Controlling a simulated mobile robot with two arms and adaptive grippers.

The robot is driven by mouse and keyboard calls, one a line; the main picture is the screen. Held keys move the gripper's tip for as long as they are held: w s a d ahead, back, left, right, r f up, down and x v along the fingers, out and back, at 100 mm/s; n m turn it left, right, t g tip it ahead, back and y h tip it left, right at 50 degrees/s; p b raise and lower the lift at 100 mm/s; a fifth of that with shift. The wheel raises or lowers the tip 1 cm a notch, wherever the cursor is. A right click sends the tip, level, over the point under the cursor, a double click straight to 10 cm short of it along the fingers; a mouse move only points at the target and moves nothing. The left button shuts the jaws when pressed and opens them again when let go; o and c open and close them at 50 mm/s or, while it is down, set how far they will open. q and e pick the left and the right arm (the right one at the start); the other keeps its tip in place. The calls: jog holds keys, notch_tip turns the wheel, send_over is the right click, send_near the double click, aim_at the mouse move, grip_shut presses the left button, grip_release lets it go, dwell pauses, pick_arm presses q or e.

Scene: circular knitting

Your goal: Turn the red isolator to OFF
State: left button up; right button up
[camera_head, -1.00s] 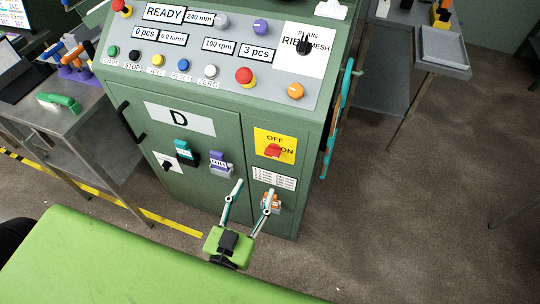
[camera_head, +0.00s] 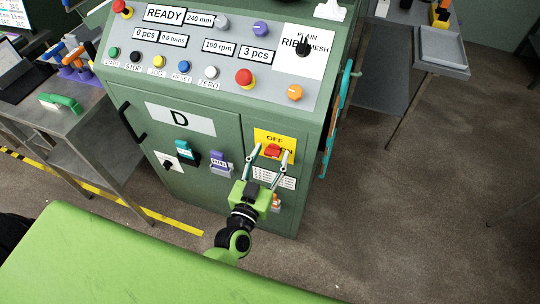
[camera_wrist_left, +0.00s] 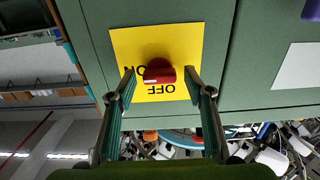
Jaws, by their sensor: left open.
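The red isolator (camera_head: 272,150) is a red knob on a yellow plate (camera_head: 261,134) marked OFF and ON, on the green cabinet's front. In the left wrist view the picture is upside down; the red handle (camera_wrist_left: 160,74) lies sideways, its white mark toward the ON label. OFF shows on the plate (camera_wrist_left: 185,40) below the handle. My left gripper (camera_head: 270,154) is open, its fingertips to either side of the knob. In the left wrist view the open fingers (camera_wrist_left: 158,80) straddle the handle with gaps on both sides. My right gripper is not in view.
The sloped control panel (camera_head: 215,60) with several buttons and knobs is above. A teal switch (camera_head: 183,147) and a purple switch (camera_head: 220,160) are on the cabinet door to the left. An orange part (camera_head: 276,202) is below the isolator. Open floor (camera_head: 400,210) lies to the right.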

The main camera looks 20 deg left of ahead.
pick_arm(q)
jog(key=c, duration=1.1)
jog(key=shift+n, duration=0.4)
jog(key=shift+n+p, duration=0.4)
jog(key=shift+n, duration=0.7)
jog(key=n, duration=0.3)
jog(key=shift+n, duration=0.3)
jog(key=n, duration=0.5)
jog(key=shift+a+f, duration=0.15)
jog(key=n+b, duration=0.1)
jog(key=n, duration=0.5)
jog(key=shift+n, duration=0.3)
